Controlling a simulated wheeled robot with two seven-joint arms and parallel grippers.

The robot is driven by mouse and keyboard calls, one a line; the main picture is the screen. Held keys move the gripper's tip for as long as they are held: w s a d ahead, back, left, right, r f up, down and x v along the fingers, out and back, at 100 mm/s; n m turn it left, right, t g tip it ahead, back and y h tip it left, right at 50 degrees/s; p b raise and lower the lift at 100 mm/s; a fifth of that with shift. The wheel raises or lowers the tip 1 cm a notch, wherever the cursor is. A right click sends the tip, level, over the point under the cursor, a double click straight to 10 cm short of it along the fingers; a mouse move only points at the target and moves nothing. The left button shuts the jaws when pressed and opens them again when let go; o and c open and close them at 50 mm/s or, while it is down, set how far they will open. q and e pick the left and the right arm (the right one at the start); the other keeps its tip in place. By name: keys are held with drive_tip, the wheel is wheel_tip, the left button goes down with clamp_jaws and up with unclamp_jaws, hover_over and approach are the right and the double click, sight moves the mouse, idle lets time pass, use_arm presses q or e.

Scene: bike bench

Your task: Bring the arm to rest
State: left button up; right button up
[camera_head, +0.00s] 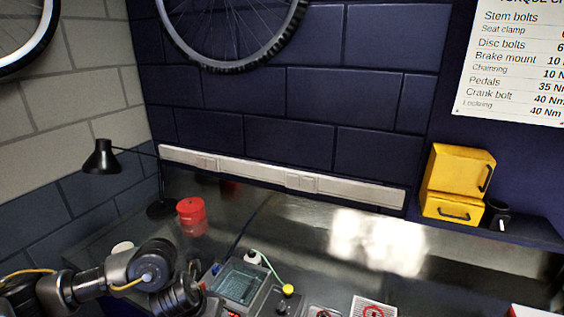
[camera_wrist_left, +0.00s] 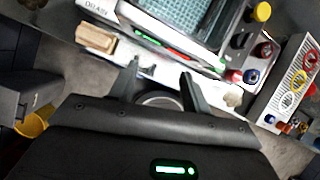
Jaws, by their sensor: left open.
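My left arm (camera_head: 125,277) comes in from the left in the head view, bent over the bench's left part. Its gripper is not clearly seen there, as the arm links hide it. In the left wrist view my left gripper (camera_wrist_left: 160,82) is open, with its two dark fingers apart. A pale round rim (camera_wrist_left: 160,99) shows between and behind the fingers; I cannot tell what it belongs to, and nothing is clearly held. My right gripper is in neither view.
A machine with a screen or basin (camera_head: 238,284) stands by my left arm. A red tin (camera_head: 191,216), a black lamp (camera_head: 102,158), a yellow cabinet (camera_head: 457,183) and a dark mug (camera_head: 496,216) stand along the back. The metal bench top (camera_head: 300,235) is clear at centre back.

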use_arm(q)
drive_tip(key=s+d+n+t+h, duration=0.2)
drive_tip(key=s+d+n+h, duration=0.4)
drive_tip(key=d+n, duration=0.65)
drive_tip(key=s+a+f+n+g+y, duration=0.2)
drive_tip(key=s+a+f+n+y, duration=0.2)
drive_tip(key=s+a+n, duration=0.65)
drive_tip(key=s+a+f+n+g+y, duration=0.1)
drive_tip(key=s+a+f+n+y, duration=0.3)
drive_tip(key=s+a+n, duration=0.65)
wheel_tip(320, 180, down, 33)
drive_tip(key=s+d+n+g+b, duration=0.2)
drive_tip(key=b, duration=0.6)
drive_tip(key=s+a+f+b, duration=0.1)
drive_tip(key=s+f+b, duration=0.2)
drive_tip(key=s+f, duration=0.5)
drive_tip(key=s+a+f+b, duration=0.2)
drive_tip(key=s+f, duration=0.6)
drive_tip(key=f, duration=0.7)
drive_tip(key=shift+s+a+f+g+b, duration=0.2)
drive_tip(key=shift+g+b, duration=0.2)
drive_tip(key=shift+b, duration=0.15)
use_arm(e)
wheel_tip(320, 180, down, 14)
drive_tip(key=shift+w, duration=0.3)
